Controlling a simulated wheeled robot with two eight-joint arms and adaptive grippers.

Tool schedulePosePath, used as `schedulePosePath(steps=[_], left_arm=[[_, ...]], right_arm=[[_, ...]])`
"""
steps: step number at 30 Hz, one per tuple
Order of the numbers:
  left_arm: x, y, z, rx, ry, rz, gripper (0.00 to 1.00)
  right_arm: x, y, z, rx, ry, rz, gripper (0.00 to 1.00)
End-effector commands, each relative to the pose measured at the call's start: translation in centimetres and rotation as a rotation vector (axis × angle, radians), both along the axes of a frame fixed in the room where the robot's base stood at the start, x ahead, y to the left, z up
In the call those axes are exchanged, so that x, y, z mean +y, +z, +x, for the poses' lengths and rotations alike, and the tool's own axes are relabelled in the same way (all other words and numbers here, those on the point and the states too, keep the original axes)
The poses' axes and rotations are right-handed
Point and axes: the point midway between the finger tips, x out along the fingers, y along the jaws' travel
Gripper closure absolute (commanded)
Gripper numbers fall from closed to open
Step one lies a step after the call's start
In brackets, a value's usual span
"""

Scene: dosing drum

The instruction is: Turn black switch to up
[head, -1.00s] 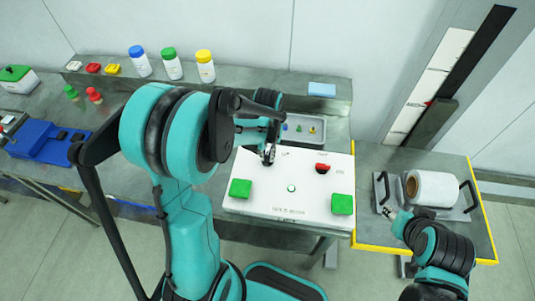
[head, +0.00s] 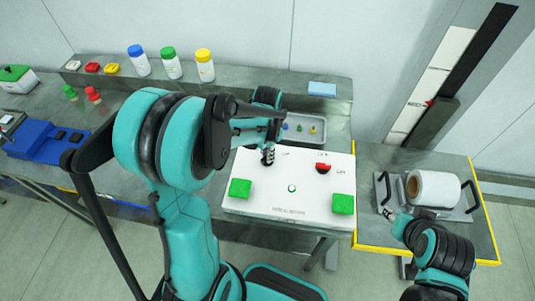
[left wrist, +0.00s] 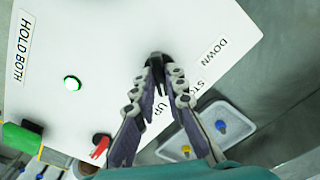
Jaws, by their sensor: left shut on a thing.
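The white control panel (head: 262,204) lies on the table in the middle of the head view. My left gripper (head: 268,158) reaches down to the panel's far left part. In the left wrist view its fingertips (left wrist: 158,66) close around the black switch (left wrist: 157,55), which shows as a small dark piece between them. The labels DOWN (left wrist: 215,52) and UP (left wrist: 163,107) lie beside the fingers; a third label is partly covered. The switch is hidden in the head view. My right gripper (head: 389,212) is by the roll's holder, its jaws too small to read.
The panel also bears a red and black switch (head: 323,168), a lit green button (head: 292,188) and two green blocks (head: 240,188). A grey tray (head: 319,143) stands behind it. A white roll (head: 435,188) stands right. Several bottles line the back ledge.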

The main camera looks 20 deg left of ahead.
Motion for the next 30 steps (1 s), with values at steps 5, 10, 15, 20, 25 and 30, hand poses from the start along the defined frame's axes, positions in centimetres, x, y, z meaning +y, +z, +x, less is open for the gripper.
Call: schedulePosePath(steps=[5,10,15,20,25,30], left_arm=[[0.0,-0.02,-0.02,0.0,-0.057,0.0,1.0],[0.0,-0.01,-0.02,0.0,-0.082,0.0,1.0],[0.0,-0.01,-0.02,0.0,-0.087,0.0,1.0],[0.0,-0.01,-0.02,0.0,-0.087,0.0,1.0],[0.0,-0.01,-0.01,0.0,-0.086,0.0,0.67],[0.0,0.0,-0.01,0.0,-0.086,0.0,0.67]], right_arm=[[0.0,-0.09,0.0,0.0,0.0,0.0,0.6],[0.0,-0.11,0.0,0.0,0.0,0.0,0.6],[0.0,-0.11,0.0,0.0,0.0,0.0,0.6],[0.0,-0.11,0.0,0.0,0.0,0.0,0.6],[0.0,-0.11,0.0,0.0,0.0,0.0,0.6],[0.0,-0.11,0.0,0.0,0.0,0.0,0.6]])
